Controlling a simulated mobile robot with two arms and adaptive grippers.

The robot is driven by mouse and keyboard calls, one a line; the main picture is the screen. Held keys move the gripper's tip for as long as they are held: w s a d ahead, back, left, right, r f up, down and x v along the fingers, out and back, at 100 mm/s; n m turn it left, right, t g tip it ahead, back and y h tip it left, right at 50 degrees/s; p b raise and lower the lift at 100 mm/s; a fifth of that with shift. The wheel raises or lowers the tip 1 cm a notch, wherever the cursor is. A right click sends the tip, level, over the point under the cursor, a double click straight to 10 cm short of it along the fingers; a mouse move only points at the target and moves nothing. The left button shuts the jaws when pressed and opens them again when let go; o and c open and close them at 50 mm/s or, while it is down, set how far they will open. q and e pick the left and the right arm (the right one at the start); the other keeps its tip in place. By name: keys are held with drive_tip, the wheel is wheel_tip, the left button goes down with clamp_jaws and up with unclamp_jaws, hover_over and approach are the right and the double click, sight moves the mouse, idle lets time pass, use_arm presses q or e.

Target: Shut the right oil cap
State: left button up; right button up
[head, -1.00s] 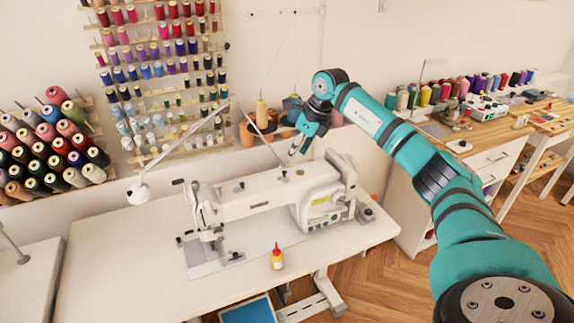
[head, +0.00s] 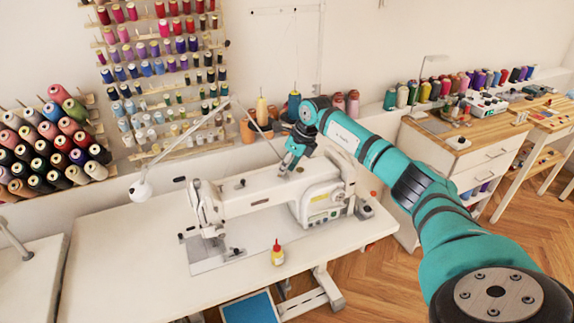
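The white sewing machine (head: 262,196) stands on the white table. A small dark cap-like part (head: 241,183) shows on the left of its top arm. The right oil cap is not clearly visible; my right gripper covers the spot on the right of the machine's top. My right gripper (head: 287,168) comes down from above, its fingertips at or just over the machine's top surface. I cannot tell if they touch it. The fingers look close together, but the view is too small to tell whether they are shut. My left gripper is not in view.
A small yellow bottle with a red tip (head: 278,254) stands on the white table (head: 120,270) in front of the machine. A thin-armed lamp (head: 142,190) leans over the left. Thread cones (head: 262,112) stand behind my gripper. The table's left part is clear.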

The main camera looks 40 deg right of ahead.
clamp_jaws()
drive_tip(key=shift+m, duration=0.3)
drive_tip(key=shift+a+m+h, duration=0.1)
drive_tip(key=shift+m+h, duration=0.3)
drive_tip(key=shift+m, duration=0.5)
drive_tip(key=shift+m+h+p, duration=0.3)
drive_tip(key=shift+m+h, duration=0.1)
drive_tip(key=shift+m, duration=0.5)
drive_tip(key=m+h, duration=0.1)
drive_tip(key=m, duration=0.1)
drive_tip(key=shift+a+m, duration=0.2)
drive_tip(key=shift+m, duration=0.2)
drive_tip(key=m+b, duration=0.1)
drive_tip(key=m, duration=0.1)
drive_tip(key=m+h+b, duration=0.1)
drive_tip(key=m, duration=0.1)
drive_tip(key=shift+w+a+h, duration=0.15)
drive_tip(key=shift+h, duration=0.15)
drive_tip(key=shift+m+g+h+b, duration=0.35)
drive_tip(key=shift+m+g+b, duration=0.1)
drive_tip(key=shift+m, duration=0.8)
drive_tip(key=shift+m+g+h+b, duration=0.35)
drive_tip(key=shift+m+g, duration=0.1)
drive_tip(key=shift+m, duration=0.8)
